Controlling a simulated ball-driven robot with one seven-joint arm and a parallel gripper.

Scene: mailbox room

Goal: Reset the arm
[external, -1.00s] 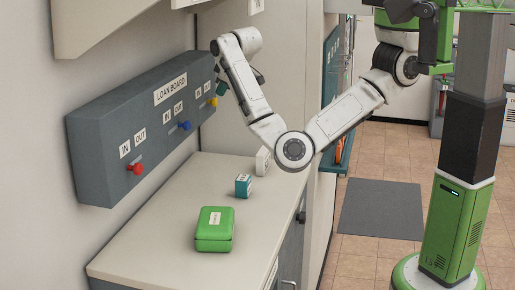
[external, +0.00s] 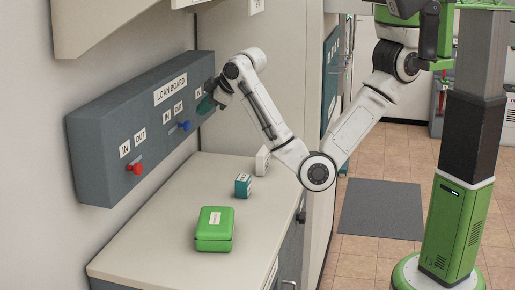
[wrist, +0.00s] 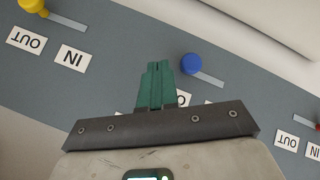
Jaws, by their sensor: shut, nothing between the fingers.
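My gripper (external: 205,104) is at the right part of the grey loan board (external: 88,161), close to its front face. In the wrist view its green fingers (wrist: 155,85) are together and empty, in front of the board. The blue knob (wrist: 191,63) is just right of the fingertips there; whether they touch it I cannot tell. The yellow knob (wrist: 33,6) is at the top left of the wrist view and is hidden behind my gripper in the external view. The red knob (external: 136,168) is at the board's left end.
Below the board is a pale counter (external: 160,240). A cabinet (external: 105,25) overhangs the board. A grey mat (external: 382,209) lies on the floor.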

